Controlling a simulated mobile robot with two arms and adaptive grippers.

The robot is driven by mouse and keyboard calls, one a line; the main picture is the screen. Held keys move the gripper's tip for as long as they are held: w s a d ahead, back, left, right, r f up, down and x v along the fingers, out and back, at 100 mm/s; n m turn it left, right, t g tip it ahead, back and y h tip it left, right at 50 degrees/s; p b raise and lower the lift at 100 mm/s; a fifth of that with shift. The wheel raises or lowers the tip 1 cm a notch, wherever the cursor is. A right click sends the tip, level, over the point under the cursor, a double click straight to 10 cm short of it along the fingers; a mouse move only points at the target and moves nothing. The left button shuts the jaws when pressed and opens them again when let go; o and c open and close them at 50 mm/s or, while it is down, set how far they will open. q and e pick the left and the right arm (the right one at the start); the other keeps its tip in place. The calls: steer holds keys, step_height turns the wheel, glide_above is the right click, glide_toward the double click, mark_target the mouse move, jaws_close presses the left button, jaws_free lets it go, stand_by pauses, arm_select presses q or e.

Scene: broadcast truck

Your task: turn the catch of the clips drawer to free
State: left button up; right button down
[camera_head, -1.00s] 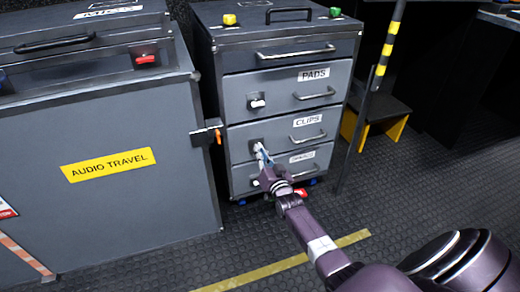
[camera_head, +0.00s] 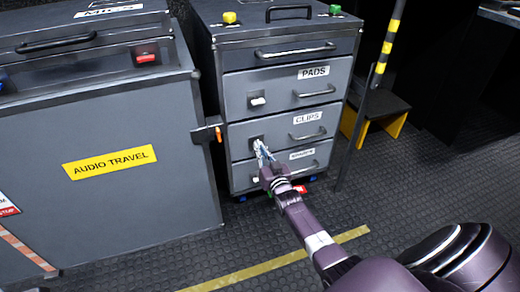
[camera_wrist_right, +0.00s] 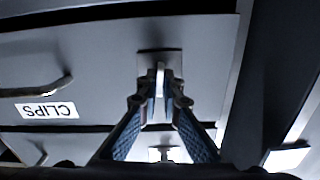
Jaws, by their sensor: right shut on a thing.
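The clips drawer (camera_head: 275,135) is the grey middle drawer of the cabinet, with a white CLIPS label (camera_head: 307,117). It is closed. Its catch (camera_wrist_right: 160,76) shows in the wrist view as a pale lever on a dark plate, standing upright in that picture. My right gripper (camera_head: 262,150) is at the catch in the head view. In the wrist view its two fingers (camera_wrist_right: 161,94) are shut on the lever from both sides. In the head view the fingers mostly hide the catch. My left gripper is in neither view.
The pads drawer (camera_head: 285,90) above has a white catch (camera_head: 257,98) lying sideways. The clips handle (camera_head: 308,134) is right of my gripper. The grey AUDIO TRAVEL case (camera_head: 110,190) stands close on the left. A striped pole (camera_head: 385,50) stands at the right.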

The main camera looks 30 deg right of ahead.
steer(key=c, duration=2.1)
jaws_free()
steer(key=shift+r, duration=0.1)
steer(key=v, duration=1.2)
steer(key=shift+w+a, duration=0.1)
